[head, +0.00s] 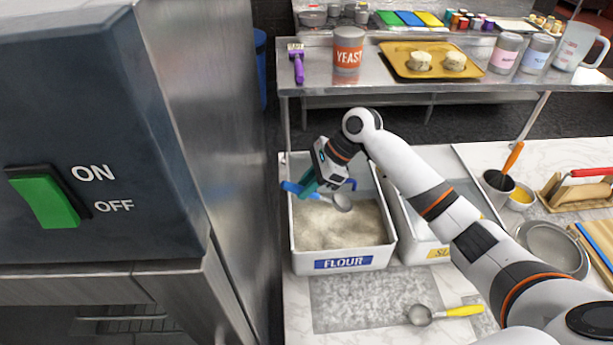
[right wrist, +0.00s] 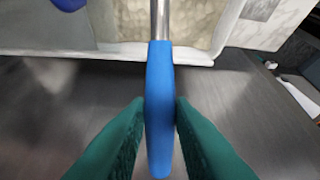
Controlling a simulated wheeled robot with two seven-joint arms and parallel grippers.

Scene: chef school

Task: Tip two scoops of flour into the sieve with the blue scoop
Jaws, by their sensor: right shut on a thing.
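My right gripper (head: 309,184) is over the left side of the flour bin (head: 343,263), shut on the blue handle of the blue scoop (head: 293,188). In the right wrist view the blue handle (right wrist: 160,85) stands between the two green fingers. The scoop's metal bowl points right, over the flour (head: 335,228); I cannot tell whether it touches the flour or holds any. The round sieve (head: 552,246) is at the right of the counter, partly behind my right arm. My left gripper is out of view.
A second bin (head: 420,243) stands right of the flour bin, partly hidden by my arm. A yellow-handled scoop (head: 445,313) lies in front. A shelf with a yeast tin (head: 348,50) is behind. A steel machine (head: 180,120) blocks the left.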

